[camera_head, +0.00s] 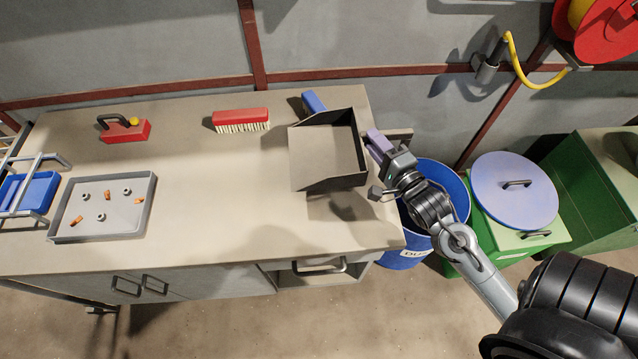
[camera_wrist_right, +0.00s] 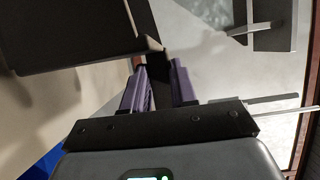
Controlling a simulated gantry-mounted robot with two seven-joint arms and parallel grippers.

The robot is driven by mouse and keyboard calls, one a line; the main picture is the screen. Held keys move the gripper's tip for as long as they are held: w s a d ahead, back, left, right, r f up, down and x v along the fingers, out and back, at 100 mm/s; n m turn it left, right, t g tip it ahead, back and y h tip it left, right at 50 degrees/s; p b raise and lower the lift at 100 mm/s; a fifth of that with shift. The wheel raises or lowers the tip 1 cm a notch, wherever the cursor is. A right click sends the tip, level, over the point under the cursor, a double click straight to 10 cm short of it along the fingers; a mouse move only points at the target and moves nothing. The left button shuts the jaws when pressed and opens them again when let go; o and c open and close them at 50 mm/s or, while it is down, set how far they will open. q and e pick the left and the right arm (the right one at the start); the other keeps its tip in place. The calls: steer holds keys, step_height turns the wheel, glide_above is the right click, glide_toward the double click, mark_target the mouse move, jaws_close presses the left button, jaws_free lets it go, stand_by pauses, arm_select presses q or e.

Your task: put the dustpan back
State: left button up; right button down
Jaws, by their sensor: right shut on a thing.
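The dark grey dustpan (camera_head: 331,154) is held just above the right end of the workbench (camera_head: 240,190), with its shadow on the bench top below. My right gripper (camera_head: 376,143) is at the dustpan's right side, its purple fingers shut on the dustpan's handle. In the right wrist view the dustpan (camera_wrist_right: 80,32) fills the upper left, and its dark handle runs down between the fingers of my right gripper (camera_wrist_right: 160,82). The handle is mostly hidden in the head view. My left gripper is not in view.
A red brush (camera_head: 240,119), a blue object (camera_head: 313,102), a red tool (camera_head: 125,130) and a grey tray (camera_head: 148,210) are on the bench. A blue bin (camera_head: 448,180) and a green bin (camera_head: 550,245) stand to the right. The bench's middle is clear.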

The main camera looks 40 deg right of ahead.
mark_target(330, 168)
steer(key=w+a+f+b, duration=0.1)
steer(key=a+f, duration=0.1)
steer(key=a, duration=0.1)
steer(key=w+a+f, duration=0.2)
steer(key=a, duration=0.1)
steer(key=w+a+f+b, duration=0.1)
steer(key=w+a+f, duration=0.1)
steer(key=a, duration=0.1)
steer(key=shift+a+f+b, duration=0.25)
steer(key=shift+b, duration=0.1)
steer(key=shift+f+b, duration=0.75)
steer(key=shift+f, duration=1.2)
steer(key=c, duration=0.9)
jaws_free()
steer(key=shift+f, duration=0.15)
steer(key=shift+s+a, duration=0.1)
steer(key=shift+s, duration=0.45)
steer(key=p+v, duration=0.1)
steer(key=v, duration=0.8)
steer(key=shift+s+p, duration=0.15)
steer(key=shift+p, duration=0.15)
steer(key=shift+v, duration=0.8)
